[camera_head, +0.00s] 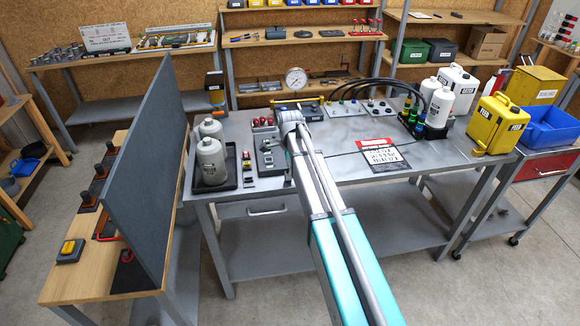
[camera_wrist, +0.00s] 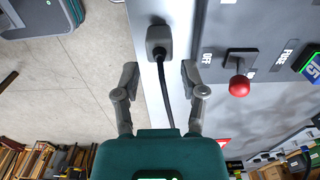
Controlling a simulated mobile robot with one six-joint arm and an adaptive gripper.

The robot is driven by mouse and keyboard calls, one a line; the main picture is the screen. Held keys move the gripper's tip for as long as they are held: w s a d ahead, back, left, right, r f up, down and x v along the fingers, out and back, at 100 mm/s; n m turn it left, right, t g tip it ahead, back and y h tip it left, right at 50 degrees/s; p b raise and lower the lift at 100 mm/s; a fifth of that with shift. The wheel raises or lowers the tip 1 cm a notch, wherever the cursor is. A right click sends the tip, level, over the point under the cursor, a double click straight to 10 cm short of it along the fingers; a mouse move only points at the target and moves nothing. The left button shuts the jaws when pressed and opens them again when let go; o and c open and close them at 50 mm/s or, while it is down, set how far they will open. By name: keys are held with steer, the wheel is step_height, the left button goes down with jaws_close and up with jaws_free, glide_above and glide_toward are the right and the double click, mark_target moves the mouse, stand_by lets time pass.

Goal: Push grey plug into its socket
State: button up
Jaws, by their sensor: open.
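The grey plug (camera_wrist: 159,41) shows at the top middle of the wrist view, with a black cable running from it toward my gripper. It lies over a pale strip at the left border of a grey panel (camera_wrist: 225,22). My gripper (camera_wrist: 160,72) is open, its two fingers apart on either side of the cable, short of the plug and not closed on it. I cannot make out the socket or whether the plug touches it. In the head view my arm reaches over the metal workbench (camera_head: 330,150), and the fingers cannot be made out.
A red-knobbed lever (camera_wrist: 239,87) marked OFF stands right of the plug. In the head view, a switch box (camera_head: 270,160) and grey bottles (camera_head: 211,160) stand left of my arm. A dark upright partition (camera_head: 150,165) borders the left. A sign (camera_head: 382,155) lies to the right.

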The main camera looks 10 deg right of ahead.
steer(key=shift+f+b, duration=2.25)
steer(key=shift+f, duration=0.25)
steer(key=shift+c, duration=0.2)
jaws_close()
